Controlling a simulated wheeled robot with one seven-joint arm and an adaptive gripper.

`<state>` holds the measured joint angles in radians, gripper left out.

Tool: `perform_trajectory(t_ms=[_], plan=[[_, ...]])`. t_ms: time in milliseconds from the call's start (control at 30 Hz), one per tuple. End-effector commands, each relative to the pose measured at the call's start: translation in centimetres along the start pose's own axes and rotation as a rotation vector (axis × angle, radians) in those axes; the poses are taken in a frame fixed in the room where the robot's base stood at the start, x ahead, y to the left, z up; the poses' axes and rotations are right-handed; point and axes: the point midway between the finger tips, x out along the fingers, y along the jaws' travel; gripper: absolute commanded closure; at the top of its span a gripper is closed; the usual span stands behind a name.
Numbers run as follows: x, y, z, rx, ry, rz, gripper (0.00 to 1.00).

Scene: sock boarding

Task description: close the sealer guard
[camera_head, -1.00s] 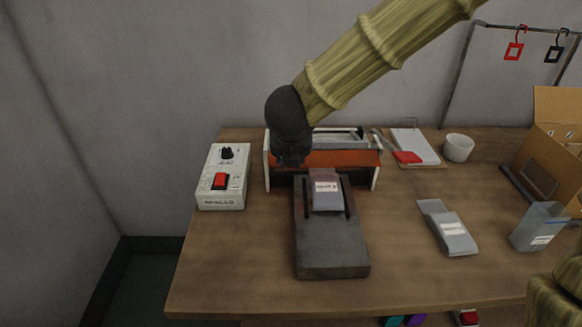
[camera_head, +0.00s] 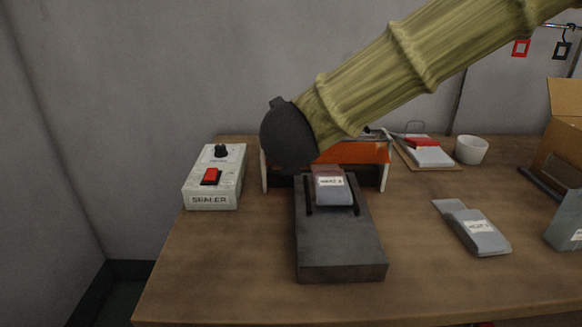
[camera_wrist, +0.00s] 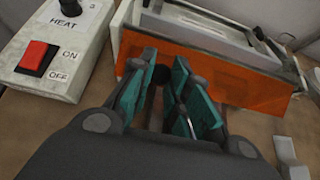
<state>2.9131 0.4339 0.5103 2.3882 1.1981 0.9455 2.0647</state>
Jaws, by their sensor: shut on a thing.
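The sealer guard, an orange panel (camera_head: 362,152), stands in front of the sealer between its two white end posts. It also shows in the wrist view (camera_wrist: 225,82), with the sealer's pale top bar (camera_wrist: 205,25) behind it. My gripper (camera_wrist: 168,80) has its teal-padded fingers in front of the guard's left part, shut on a small dark piece that seems to be the guard's knob. In the head view my dark wrist hides the fingers and the guard's left part.
A white control box (camera_head: 213,178) with a red switch stands close on the left. A grey block (camera_head: 335,245) with a labelled packet (camera_head: 331,188) lies in front of the sealer. Another packet (camera_head: 472,227), a clipboard (camera_head: 430,155) and a white cup (camera_head: 471,150) are to the right.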

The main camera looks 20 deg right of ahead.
Motion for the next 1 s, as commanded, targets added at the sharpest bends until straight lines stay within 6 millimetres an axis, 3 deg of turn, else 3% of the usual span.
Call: perform_trajectory(t_ms=[33, 1000], plan=[[0.5, -0.1, -0.9, 0.0, -0.015, -0.001, 1.0], [2.1, -0.1, -2.8, -0.001, -0.38, -0.001, 1.0]])
